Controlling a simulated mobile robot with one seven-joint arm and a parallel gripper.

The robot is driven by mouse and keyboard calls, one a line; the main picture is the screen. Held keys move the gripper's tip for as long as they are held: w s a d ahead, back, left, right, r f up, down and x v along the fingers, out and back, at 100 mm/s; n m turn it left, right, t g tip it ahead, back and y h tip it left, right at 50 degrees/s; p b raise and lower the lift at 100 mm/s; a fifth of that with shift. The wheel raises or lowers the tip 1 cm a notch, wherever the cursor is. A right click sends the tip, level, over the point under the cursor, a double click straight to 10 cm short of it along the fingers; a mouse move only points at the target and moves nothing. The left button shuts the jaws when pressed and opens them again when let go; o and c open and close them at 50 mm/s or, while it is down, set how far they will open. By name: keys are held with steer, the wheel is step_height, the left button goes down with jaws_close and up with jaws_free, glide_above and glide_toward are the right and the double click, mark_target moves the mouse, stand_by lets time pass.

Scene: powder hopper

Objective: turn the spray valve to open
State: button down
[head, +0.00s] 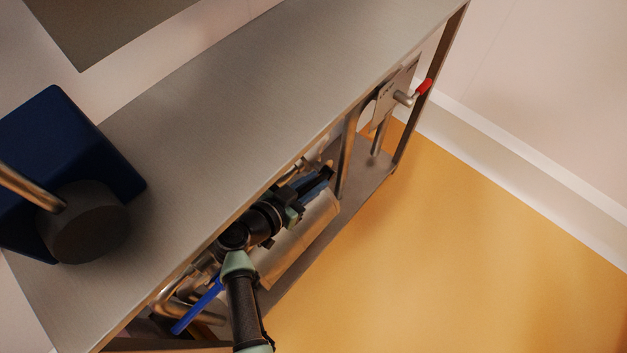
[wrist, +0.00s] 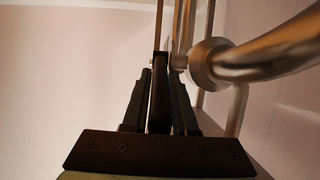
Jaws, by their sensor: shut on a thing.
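My gripper (head: 318,180) reaches in under the front edge of the steel top. In the wrist view its two dark fingers (wrist: 160,90) are shut on a thin, dark lever (wrist: 160,112), seen nearly edge-on and running away from me between them. In the head view a blue part (head: 311,190) shows beside the fingers; the rest of the held lever is hidden by my gripper and the top. In the wrist view a steel pipe with a round collar (wrist: 207,62) is just right of the fingers. I cannot read any valve label or tell how far the valve is turned.
A blue handle (head: 197,307) sits by bent pipes at lower left. A red-ended handle (head: 424,86) sticks out by a plate at the far right. A pale cylinder (head: 300,240) lies below my gripper. The steel top (head: 270,120) overhangs; the yellow floor (head: 480,240) is clear.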

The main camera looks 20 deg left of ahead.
steer(key=shift+s+f+t+h+b, duration=0.25)
steer(key=shift+f+t+b, duration=0.5)
steer(key=shift+b, duration=0.4)
steer(key=shift+t+h+b, duration=0.25)
steer(key=shift+t+b, duration=0.3)
steer(key=shift+b, duration=0.1)
steer(key=c, duration=0.7)
jaws_free()
steer(key=shift+a, duration=0.1)
steer(key=p+v, duration=0.2)
steer(key=v, duration=0.5)
steer(key=shift+s, duration=0.3)
